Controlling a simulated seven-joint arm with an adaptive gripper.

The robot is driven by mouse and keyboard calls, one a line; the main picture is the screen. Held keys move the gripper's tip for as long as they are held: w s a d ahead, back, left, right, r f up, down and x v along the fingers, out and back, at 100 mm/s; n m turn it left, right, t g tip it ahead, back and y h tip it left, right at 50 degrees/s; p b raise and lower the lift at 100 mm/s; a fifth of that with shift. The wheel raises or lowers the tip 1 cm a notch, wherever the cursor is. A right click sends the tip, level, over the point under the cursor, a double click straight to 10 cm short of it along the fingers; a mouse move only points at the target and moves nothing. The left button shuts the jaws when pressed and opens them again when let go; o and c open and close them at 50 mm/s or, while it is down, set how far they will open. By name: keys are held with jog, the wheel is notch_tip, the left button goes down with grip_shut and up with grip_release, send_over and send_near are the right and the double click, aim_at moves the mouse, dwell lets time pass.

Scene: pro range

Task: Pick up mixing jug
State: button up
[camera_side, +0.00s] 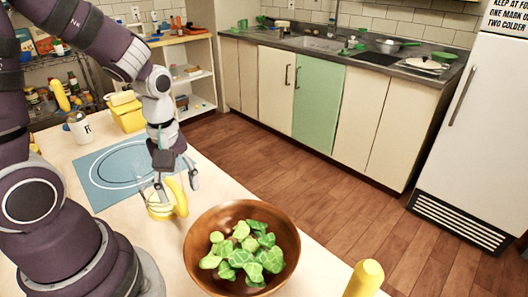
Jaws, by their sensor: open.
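What looks like the mixing jug (158,208) is a small, clear vessel with pale yellow in its lower part. It stands on the pale table, just below the blue mat. A curved yellow thing, perhaps a banana (181,200), shows at its right side; I cannot tell whether it touches the jug. My gripper (176,186) points down over the jug, with its fingers apart. The fingers overlap the jug's upper part and the yellow thing in this view. I cannot tell whether either finger touches the jug.
A wooden bowl of green leaves (199,233) stands to the lower right of the jug. The blue mat (104,166) lies behind it. A yellow box (127,117) and a white canister (79,128) stand farther back. A yellow bottle (365,280) is at the front edge.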

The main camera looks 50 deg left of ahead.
aim_at(186, 217)
jog(key=f, duration=0.6)
jog(key=shift+a+f, duration=0.1)
jog(key=shift+a, duration=0.25)
grip_shut()
